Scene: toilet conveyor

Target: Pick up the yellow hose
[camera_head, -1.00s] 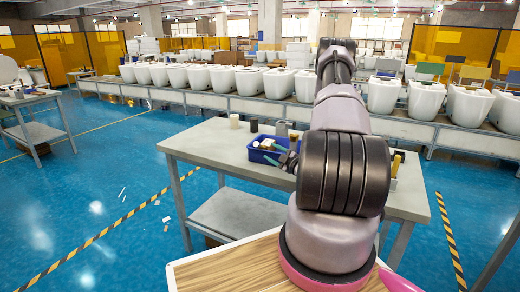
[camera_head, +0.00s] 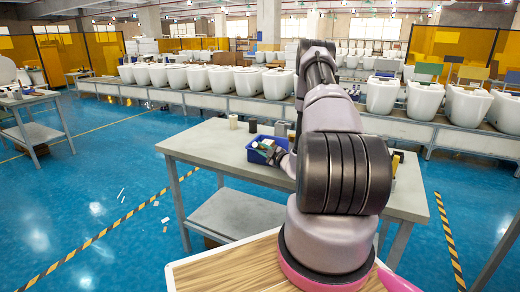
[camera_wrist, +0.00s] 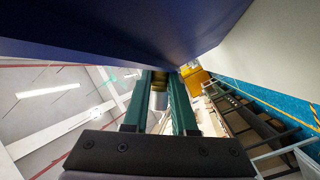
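I cannot make out the yellow hose for sure. In the head view a small yellow piece (camera_head: 397,160) shows beside my arm at the table's right end; its shape is mostly hidden. My gripper (camera_head: 267,149) is at the right side of the blue bin (camera_head: 252,156) on the grey table. In the wrist view the green fingers (camera_wrist: 161,95) stand apart, with a pale cylinder-like shape seen through the gap; no grip on it shows. The blue bin's surface (camera_wrist: 110,35) fills the top, very close to the fingertips. An orange-yellow patch (camera_wrist: 195,78) lies beyond the right finger; I cannot tell what it is.
The grey table (camera_head: 210,148) carries a pale cylinder (camera_head: 233,121), a dark cylinder (camera_head: 253,125) and a grey container (camera_head: 281,128) behind the bin. My arm hides the table's right part. A conveyor (camera_head: 240,104) with several white toilets runs behind.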

